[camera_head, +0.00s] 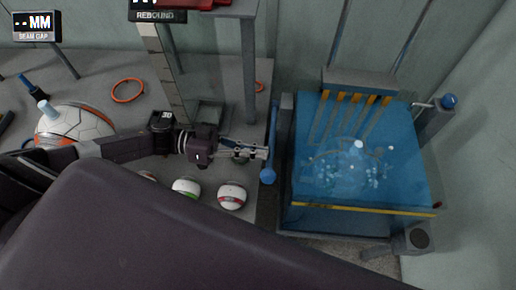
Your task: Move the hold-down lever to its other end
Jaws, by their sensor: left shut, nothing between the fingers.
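A blue lever (268,176) with a rounded end stands at the left side of the blue press; its shaft runs up the picture from that end. A second, short pale lever with a blue knob (449,100) sticks out at the press's upper right. I cannot tell from labels which is the hold-down lever. My left gripper (264,152) reaches in from the left, shut and empty, its tips at the left blue lever just above the rounded end. Whether they touch it I cannot tell. My right gripper is not in view.
The press (420,165) has a clear blue front over scattered pale bits. Balls (232,196) (186,187), a large panelled ball (85,124) and an orange ring (128,90) lie on the grey table (100,70). A rebound stand (170,85) rises behind my left arm.

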